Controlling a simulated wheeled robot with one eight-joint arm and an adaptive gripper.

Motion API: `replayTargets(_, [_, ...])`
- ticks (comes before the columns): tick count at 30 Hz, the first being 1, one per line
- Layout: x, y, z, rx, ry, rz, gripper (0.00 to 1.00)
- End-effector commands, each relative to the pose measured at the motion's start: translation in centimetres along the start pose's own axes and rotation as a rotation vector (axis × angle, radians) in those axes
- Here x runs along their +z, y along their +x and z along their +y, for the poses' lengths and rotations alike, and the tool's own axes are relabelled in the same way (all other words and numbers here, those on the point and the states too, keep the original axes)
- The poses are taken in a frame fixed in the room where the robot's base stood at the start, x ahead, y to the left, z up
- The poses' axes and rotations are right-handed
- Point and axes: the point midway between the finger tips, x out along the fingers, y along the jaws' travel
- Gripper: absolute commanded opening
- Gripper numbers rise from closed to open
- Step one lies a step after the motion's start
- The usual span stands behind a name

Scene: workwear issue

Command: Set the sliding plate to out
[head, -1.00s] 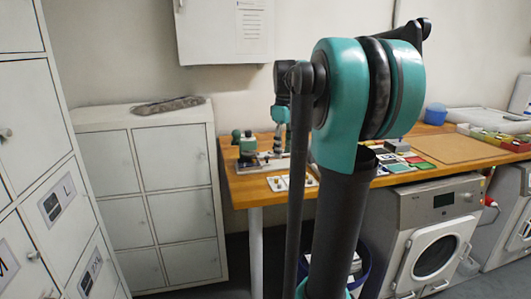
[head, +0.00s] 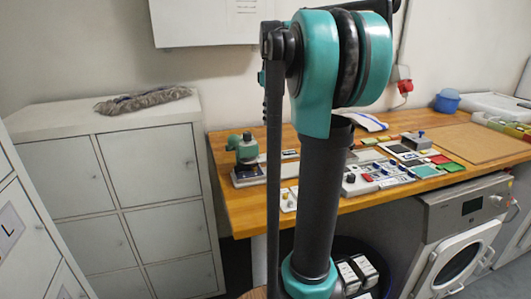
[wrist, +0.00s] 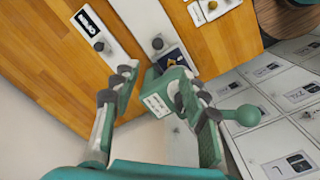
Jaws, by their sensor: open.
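My gripper (wrist: 154,78) is open and empty in the wrist view, its fingers above the wooden workbench. Between and beyond the fingertips is a teal device (wrist: 165,87) with a white label and a ball-ended lever (wrist: 248,115). No contact with it can be made out. A white strip with a dark label and a dark knob (wrist: 98,45) lies on the bench past the left finger. A second knob (wrist: 157,43) sits beside a dark blue label. I cannot tell which part is the sliding plate or how it is set. In the head view my arm hides my gripper.
In the head view the workbench (head: 222,192) carries the green-topped device (head: 247,150) and a panel of coloured buttons (head: 375,180). White lockers (head: 150,175) stand left, with a grey cloth (head: 143,99) on top. A washing machine (head: 465,225) and a bin with boxes are below right.

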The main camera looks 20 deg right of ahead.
Motion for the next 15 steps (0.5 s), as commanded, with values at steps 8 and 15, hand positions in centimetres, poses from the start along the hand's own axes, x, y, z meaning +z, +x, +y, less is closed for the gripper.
replayTargets(8, [0.0, 1.7, 0.0, 0.000, 0.000, 0.000, 0.44])
replayTargets(15, [0.0, 6.2, 0.0, 0.000, 0.000, 0.000, 0.44])
